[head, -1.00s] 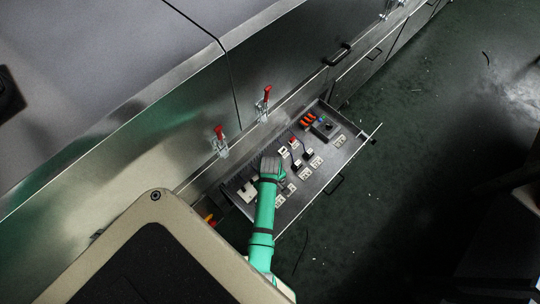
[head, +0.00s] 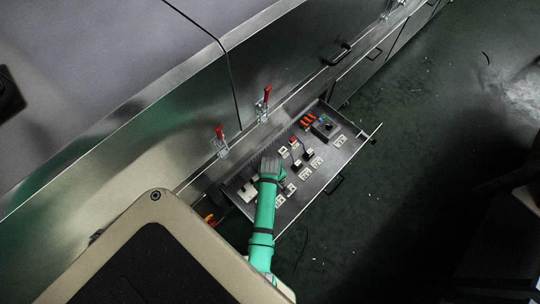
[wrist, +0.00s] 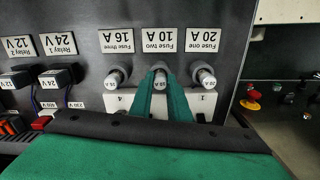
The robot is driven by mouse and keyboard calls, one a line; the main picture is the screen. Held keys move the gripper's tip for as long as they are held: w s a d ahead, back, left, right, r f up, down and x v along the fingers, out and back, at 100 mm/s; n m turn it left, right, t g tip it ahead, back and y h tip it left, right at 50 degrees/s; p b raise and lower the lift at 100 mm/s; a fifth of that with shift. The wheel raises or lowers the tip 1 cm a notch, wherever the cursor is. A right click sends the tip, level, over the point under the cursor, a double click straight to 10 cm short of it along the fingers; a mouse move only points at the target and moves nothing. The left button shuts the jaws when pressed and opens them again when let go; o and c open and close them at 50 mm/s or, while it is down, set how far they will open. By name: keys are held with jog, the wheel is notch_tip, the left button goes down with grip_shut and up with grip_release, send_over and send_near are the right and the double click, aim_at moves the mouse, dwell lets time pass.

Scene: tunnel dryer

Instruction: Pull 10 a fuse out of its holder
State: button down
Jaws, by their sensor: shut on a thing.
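The 10 A fuse (wrist: 164,86) is the middle one of three upright grey fuses in the wrist view, with a white "10 A" end cap. The green fingers of my gripper (wrist: 162,100) are shut on it, one on each side. The white fuse holder (wrist: 125,101) is beneath, partly hidden by the fingers. Whether the fuse is still seated in it cannot be told. The 16 A fuse (wrist: 117,77) stands to the left and the 20 A fuse (wrist: 204,76) to the right. In the head view my gripper (head: 272,174) is over the drawer, covering the fuses.
The pulled-out drawer panel (head: 318,181) carries relays (wrist: 55,77), label plates and several red parts. A red knob (wrist: 253,87) shows at the right in the wrist view. Open floor lies right of the drawer.

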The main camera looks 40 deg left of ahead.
jog(key=shift+r, duration=0.75)
dwell(0.8)
jog(key=shift+r, duration=1.1)
jog(key=shift+r, duration=0.1)
jog(key=shift+r, duration=1.75)
